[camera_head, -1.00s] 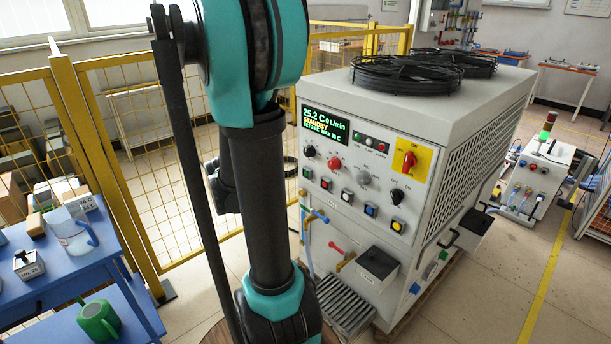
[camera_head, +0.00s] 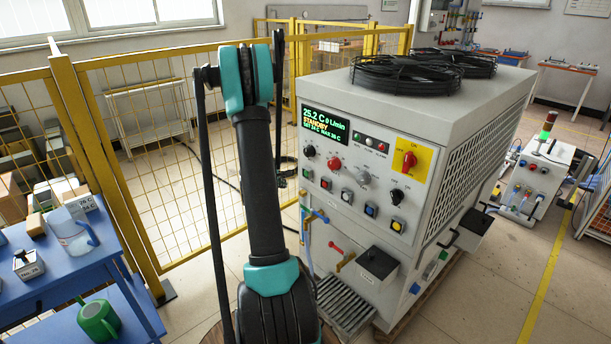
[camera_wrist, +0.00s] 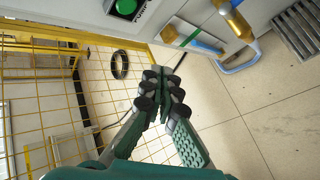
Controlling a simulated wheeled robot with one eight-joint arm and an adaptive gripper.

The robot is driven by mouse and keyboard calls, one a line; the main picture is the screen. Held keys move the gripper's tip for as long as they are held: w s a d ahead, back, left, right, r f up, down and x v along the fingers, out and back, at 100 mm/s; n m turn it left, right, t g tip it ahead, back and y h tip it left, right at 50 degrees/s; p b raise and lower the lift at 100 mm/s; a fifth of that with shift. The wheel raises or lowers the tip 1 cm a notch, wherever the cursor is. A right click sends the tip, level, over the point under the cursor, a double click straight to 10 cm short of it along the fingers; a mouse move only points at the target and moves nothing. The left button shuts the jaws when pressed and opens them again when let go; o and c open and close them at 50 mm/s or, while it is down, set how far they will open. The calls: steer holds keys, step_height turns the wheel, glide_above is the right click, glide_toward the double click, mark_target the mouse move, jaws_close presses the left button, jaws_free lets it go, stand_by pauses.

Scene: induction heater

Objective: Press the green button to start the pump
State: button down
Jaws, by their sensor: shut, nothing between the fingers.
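The green button (camera_head: 308,174) is at the left end of the lower button row on the front of the grey-white machine (camera_head: 440,112). The machine's display (camera_head: 325,124) reads 25.2 C, 0 L/min and STANDBY. In the wrist view the green button (camera_wrist: 127,7) is large, round and in a square frame at the top edge, with a partly cut-off label beside it. My gripper (camera_wrist: 160,84) is shut and empty, its fingertips below and right of the button in that picture and apart from it. In the head view I cannot make out the fingertips clearly.
Red (camera_head: 326,183), white, blue and yellow buttons continue the row. Pipes and a brass tap (camera_wrist: 238,22) project below the panel. A yellow mesh fence (camera_head: 180,150) stands behind my arm. A blue table (camera_head: 60,262) with a jug and a green can is at left.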

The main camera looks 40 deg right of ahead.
steer(key=d, duration=0.8)
steer(key=shift+w+d, duration=0.35)
steer(key=shift+d, duration=0.05)
steer(key=shift+d, duration=0.15)
stand_by(1.3)
steer(key=shift+d, duration=0.25)
steer(key=shift+d, duration=0.5)
stand_by(1.0)
steer(key=shift+a, duration=0.9)
steer(key=shift+s+a, duration=0.15)
steer(key=shift+a, duration=1.1)
steer(key=shift+s+a, duration=0.1)
steer(key=shift+a, duration=1.15)
